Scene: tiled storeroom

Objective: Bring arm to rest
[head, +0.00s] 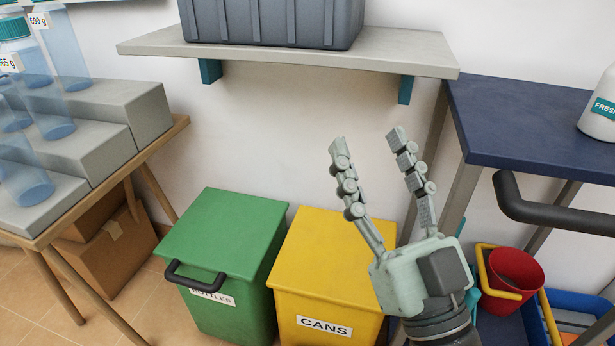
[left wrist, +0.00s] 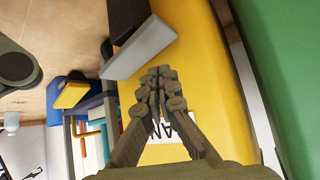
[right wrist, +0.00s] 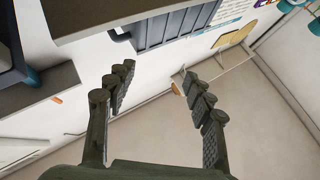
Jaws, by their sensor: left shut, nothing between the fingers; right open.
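My right gripper (head: 367,142) is raised in the middle of the head view, in front of the wall between the shelf and the yellow bin. Its fingers point up and stand apart with nothing between them. In the right wrist view it (right wrist: 157,72) is also open and empty. My left gripper (left wrist: 160,75) shows only in the left wrist view. Its fingertips are together with nothing held, and part of the CANS label shows behind them. It is outside the head view.
A shelf (head: 405,53) with a grey crate (head: 270,22) overhangs the green bin (head: 222,240) and yellow bin (head: 330,255). A blue-topped table (head: 530,120) bears a white bottle (head: 600,108) at right. Stepped grey blocks with clear tubes stand left. A red bucket (head: 515,270) is low right.

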